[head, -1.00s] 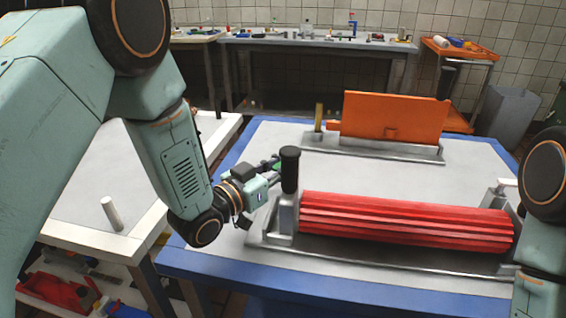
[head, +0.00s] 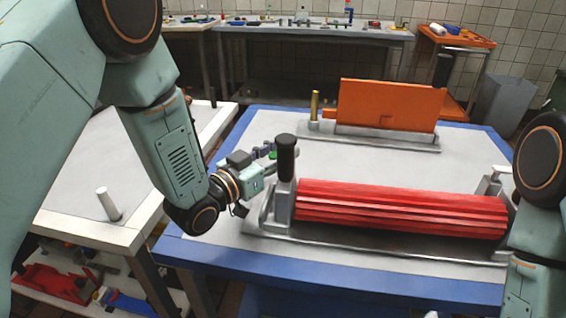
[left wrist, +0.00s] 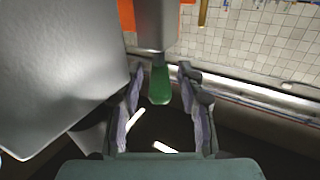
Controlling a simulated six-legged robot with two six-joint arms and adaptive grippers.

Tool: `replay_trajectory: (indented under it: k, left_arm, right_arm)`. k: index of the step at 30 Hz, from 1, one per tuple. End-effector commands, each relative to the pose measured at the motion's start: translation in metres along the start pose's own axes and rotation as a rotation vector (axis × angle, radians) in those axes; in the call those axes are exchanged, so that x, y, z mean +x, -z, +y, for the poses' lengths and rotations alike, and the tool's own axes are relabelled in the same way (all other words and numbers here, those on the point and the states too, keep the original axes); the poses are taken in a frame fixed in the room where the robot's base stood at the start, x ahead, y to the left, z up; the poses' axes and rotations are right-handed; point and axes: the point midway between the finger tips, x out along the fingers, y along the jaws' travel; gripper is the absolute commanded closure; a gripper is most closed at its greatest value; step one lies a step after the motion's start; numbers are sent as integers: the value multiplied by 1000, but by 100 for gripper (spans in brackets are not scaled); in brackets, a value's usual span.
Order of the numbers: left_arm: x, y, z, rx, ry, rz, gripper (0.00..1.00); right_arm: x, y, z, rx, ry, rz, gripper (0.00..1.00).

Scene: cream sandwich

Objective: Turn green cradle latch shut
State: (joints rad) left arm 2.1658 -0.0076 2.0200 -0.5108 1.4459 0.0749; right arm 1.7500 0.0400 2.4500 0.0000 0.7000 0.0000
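The green latch (left wrist: 160,82) hangs below a grey metal part in the left wrist view. It lies between the two spread fingers of my left gripper (left wrist: 162,98), with gaps visible on both sides. In the head view my left gripper (head: 268,152) is beside the black-topped post (head: 286,150) at the left end of the grey cradle (head: 350,243). Only a small green patch of the latch (head: 273,155) shows there among the fingers. A red ribbed roller (head: 400,208) lies in the cradle. My right arm is at the right edge; its gripper is out of view.
An orange plate (head: 388,110) stands in a second grey holder (head: 390,142) behind, beside a brass pin (head: 314,105). A white side table (head: 75,195) with a pale peg (head: 108,203) is at left. The blue-edged table (head: 330,286) has bare surface around the cradle.

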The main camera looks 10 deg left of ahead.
Motion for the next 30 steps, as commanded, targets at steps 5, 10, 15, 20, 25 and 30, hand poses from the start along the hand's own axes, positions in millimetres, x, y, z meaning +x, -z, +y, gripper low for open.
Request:
replay_trajectory:
  k: [5, 10, 15, 20, 25, 30]
  left_arm:
    - [0, 0, 1, 0, -4, -1, 58]
    - [0, 0, -1, -1, -32, 0, 58]
    - [0, 0, -4, -1, -104, 2, 58]
    - [0, 0, -7, 0, -183, 2, 58]
    - [1, -1, -9, 1, -273, 2, 58]
    - [2, -1, -12, 3, -368, 3, 58]
  right_arm:
    - [0, 0, 0, 0, 0, 0, 49]
    - [1, 0, 0, 0, 0, 0, 49]
    - [4, 0, 0, 0, 0, 0, 49]
    - [7, 0, 0, 0, 0, 0, 49]
    - [11, 0, 0, 0, 0, 0, 49]
    - [17, 0, 0, 0, 0, 0, 49]
